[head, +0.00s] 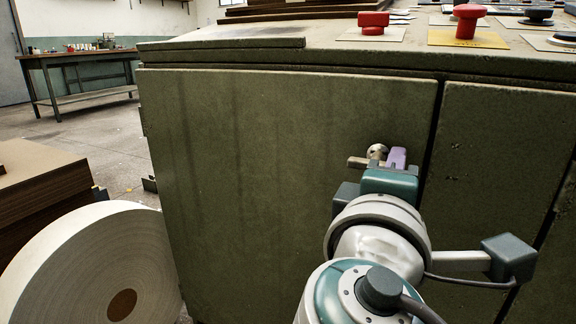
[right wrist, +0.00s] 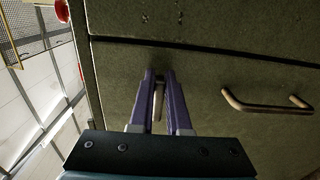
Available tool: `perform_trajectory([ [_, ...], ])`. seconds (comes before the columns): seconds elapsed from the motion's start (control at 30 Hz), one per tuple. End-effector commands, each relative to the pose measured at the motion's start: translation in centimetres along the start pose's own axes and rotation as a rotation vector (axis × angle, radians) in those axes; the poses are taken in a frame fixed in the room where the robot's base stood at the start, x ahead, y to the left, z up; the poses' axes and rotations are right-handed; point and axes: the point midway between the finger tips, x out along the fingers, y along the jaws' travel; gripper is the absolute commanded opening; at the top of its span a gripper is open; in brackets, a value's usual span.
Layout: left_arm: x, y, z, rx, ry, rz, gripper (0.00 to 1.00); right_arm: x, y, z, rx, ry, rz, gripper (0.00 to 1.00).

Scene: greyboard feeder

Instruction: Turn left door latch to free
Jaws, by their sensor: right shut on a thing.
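The left door (head: 260,150) is a dark green panel on the front of a machine cabinet. Its latch (head: 357,162) is a small metal piece with a round pivot near the door's upper right edge. A short bar of it shows pointing left in the head view. My right gripper (head: 394,158) is at the latch, with its purple fingers shut on it. In the right wrist view the latch (right wrist: 158,92) shows as a metal strip between the fingers (right wrist: 160,85). The fingers hide part of it. My left gripper is not in view.
A metal bar handle (right wrist: 265,106) stands out from the door in the right wrist view. Red buttons (head: 372,22) sit on the cabinet top. A large paper roll (head: 80,265) and stacked board (head: 40,190) stand at the left. A workbench (head: 85,75) is far back.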

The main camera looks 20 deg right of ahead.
Motion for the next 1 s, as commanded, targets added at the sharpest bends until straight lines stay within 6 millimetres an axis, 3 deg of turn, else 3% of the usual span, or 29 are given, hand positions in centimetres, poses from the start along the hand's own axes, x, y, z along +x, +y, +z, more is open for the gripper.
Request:
perform_trajectory([
  [0.57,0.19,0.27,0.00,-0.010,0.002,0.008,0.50,-0.01,-0.11,-0.02,0.030,0.001,-0.002,0.00],
  [0.6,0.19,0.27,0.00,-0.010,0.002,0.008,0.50,-0.01,-0.11,-0.02,0.030,0.001,-0.002,0.19],
  [0.8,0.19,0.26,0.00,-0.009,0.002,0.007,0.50,-0.01,-0.09,-0.01,0.029,0.000,-0.002,0.42],
  [1.0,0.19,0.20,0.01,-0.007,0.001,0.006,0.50,0.00,-0.07,-0.01,0.028,0.000,-0.001,0.45],
])
